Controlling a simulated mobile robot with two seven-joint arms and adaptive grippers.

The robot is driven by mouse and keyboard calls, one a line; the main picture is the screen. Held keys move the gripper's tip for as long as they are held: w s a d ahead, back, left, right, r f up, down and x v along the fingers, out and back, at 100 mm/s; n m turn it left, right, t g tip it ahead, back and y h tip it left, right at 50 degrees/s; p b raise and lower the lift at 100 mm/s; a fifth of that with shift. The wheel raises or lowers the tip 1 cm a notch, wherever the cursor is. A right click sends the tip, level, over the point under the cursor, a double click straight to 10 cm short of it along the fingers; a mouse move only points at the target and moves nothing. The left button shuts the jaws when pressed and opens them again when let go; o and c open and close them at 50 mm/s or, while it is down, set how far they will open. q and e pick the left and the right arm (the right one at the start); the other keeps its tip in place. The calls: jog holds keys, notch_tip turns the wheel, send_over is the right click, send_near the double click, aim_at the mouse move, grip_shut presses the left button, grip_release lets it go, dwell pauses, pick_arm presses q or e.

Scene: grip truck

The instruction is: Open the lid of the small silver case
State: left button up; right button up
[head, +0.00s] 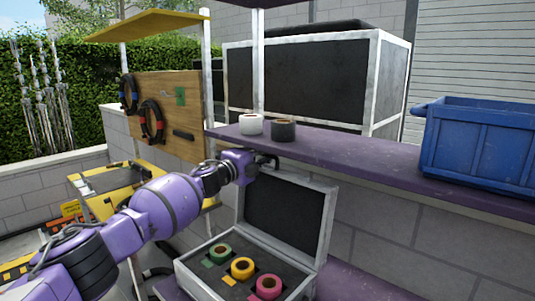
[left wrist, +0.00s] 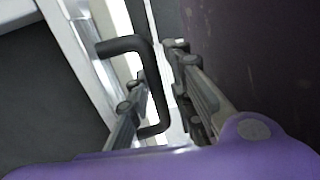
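The small silver case (head: 190,279) sits on the lower purple surface with its lid (head: 285,212) raised, standing roughly upright. Its dark inside faces me. Green (head: 221,253), yellow (head: 242,268) and pink (head: 268,286) tape rolls sit in the dark foam. My left gripper (head: 266,160) is at the lid's top edge, just under the shelf. In the left wrist view, its fingers (left wrist: 168,100) are apart, with a gap showing between them. The black lid handle (left wrist: 150,75) passes beside the left finger, its bar partly in the gap. My right gripper is in neither view.
The purple shelf (head: 385,170) runs close above the gripper and lid. It bears a white tape roll (head: 251,124), a dark tape roll (head: 283,130) and a blue crate (head: 480,143). A wooden board (head: 172,90) with hung cables stands at left.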

pick_arm(q)
jog(key=shift+s+f, duration=0.1)
jog(key=shift+f, duration=0.65)
jog(key=shift+s+a, duration=0.35)
jog(key=shift+s, duration=0.1)
jog(key=v, duration=1)
jog(key=shift+s+a+r, duration=0.15)
jog(key=shift+s+r, duration=0.2)
